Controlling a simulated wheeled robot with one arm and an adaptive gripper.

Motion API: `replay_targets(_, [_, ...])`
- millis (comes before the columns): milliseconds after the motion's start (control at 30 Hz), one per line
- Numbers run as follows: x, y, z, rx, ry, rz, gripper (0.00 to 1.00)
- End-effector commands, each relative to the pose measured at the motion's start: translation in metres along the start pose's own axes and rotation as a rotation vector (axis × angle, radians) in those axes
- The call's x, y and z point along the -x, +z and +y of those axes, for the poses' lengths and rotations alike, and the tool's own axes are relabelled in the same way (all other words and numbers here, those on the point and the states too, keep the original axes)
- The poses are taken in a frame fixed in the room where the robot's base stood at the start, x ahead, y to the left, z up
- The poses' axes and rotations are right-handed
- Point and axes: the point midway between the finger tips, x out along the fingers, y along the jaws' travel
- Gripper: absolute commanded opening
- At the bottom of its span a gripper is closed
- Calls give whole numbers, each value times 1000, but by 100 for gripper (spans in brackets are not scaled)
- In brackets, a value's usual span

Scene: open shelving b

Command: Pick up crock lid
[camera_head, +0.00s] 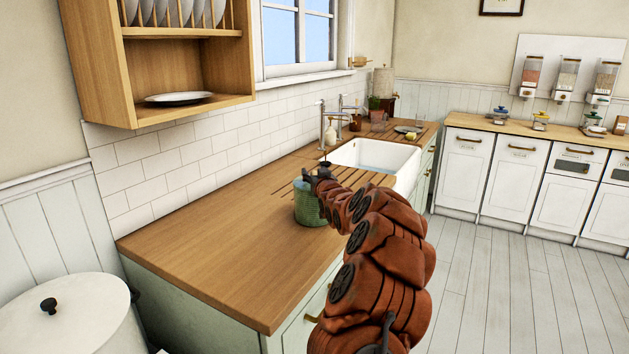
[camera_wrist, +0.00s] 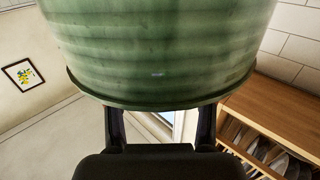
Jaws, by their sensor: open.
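A green ribbed crock (camera_head: 308,208) stands on the wooden counter, left of the sink. It fills the upper part of the wrist view (camera_wrist: 155,50), which looks upside down. A darker green rim (camera_wrist: 160,104) runs along the crock's edge there and seems to be the edge of the crock lid. The lid's top and any knob cannot be made out. My gripper (camera_head: 314,180) is at the crock's top in the head view, partly covering it. In the wrist view its two dark fingers (camera_wrist: 161,112) are apart, reaching to the rim. Nothing is seen held; contact cannot be told.
The wooden counter (camera_head: 210,235) is clear left of the crock. A white sink (camera_head: 378,158) with a tap (camera_head: 328,125) lies beyond it. A wall plate rack (camera_head: 160,65) hangs above left. A large cream bin with a black-knobbed lid (camera_head: 60,315) stands at lower left.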

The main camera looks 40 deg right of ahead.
Motion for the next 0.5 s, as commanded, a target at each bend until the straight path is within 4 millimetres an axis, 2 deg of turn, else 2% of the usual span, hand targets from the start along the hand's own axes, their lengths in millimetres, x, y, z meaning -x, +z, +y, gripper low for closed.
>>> replay_targets(167, [-8, -1, -2, 1, -2, 1, 55])
replay_targets(433, [-9, -1, -2, 1, -3, 2, 55])
replay_targets(500, [-9, -1, -2, 1, -3, 2, 49])
